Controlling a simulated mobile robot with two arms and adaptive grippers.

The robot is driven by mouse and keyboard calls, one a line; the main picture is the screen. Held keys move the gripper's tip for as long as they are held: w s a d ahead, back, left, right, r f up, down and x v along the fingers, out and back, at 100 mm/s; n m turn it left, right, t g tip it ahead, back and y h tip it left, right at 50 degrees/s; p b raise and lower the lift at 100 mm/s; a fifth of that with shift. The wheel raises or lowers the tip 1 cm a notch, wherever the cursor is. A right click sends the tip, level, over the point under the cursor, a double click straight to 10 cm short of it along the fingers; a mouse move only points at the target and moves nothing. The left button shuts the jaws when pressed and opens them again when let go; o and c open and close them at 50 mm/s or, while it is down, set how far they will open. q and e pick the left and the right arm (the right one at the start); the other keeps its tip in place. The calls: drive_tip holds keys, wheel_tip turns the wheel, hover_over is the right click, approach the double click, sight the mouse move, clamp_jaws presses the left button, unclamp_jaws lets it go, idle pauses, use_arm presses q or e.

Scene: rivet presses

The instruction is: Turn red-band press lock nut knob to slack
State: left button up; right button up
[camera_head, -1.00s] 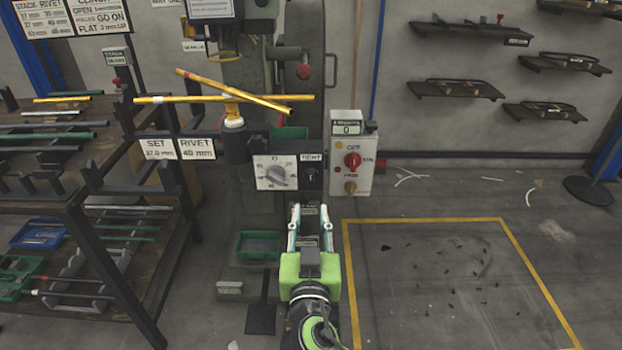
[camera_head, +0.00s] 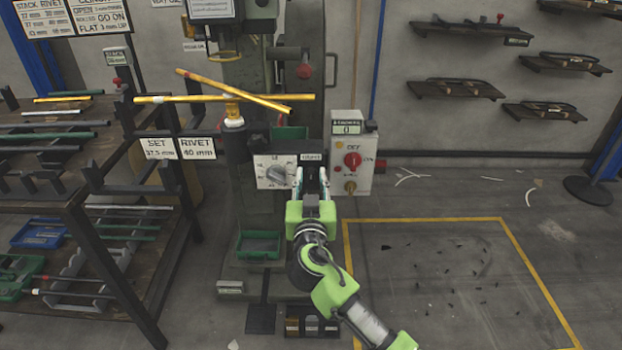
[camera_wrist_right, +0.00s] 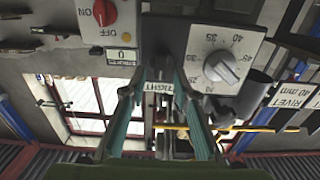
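The press (camera_head: 252,210) has a white dial plate (camera_head: 273,172) with a grey pointer knob, also in the right wrist view (camera_wrist_right: 222,66). Right of the dial, a small label (camera_head: 311,157) marks the lock nut; in the right wrist view it appears upside down and reads TIGHT (camera_wrist_right: 160,88). The black lock nut knob is hidden behind my gripper in the head view, and I cannot make it out against the dark panel in the wrist view. My right gripper (camera_head: 311,177) is open before that panel, fingers (camera_wrist_right: 155,86) apart either side of the label. Contact is unclear. My left gripper is out of view.
A grey control box (camera_head: 352,150) with a red switch stands close right of my right gripper. Yellow rods (camera_head: 235,97) lie crossed above the dial. A rack (camera_head: 95,210) stands at left. Yellow-outlined floor (camera_head: 455,270) at right is mostly clear.

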drive_tip(key=shift+c, duration=0.4)
drive_tip(key=c, duration=0.7)
clamp_jaws()
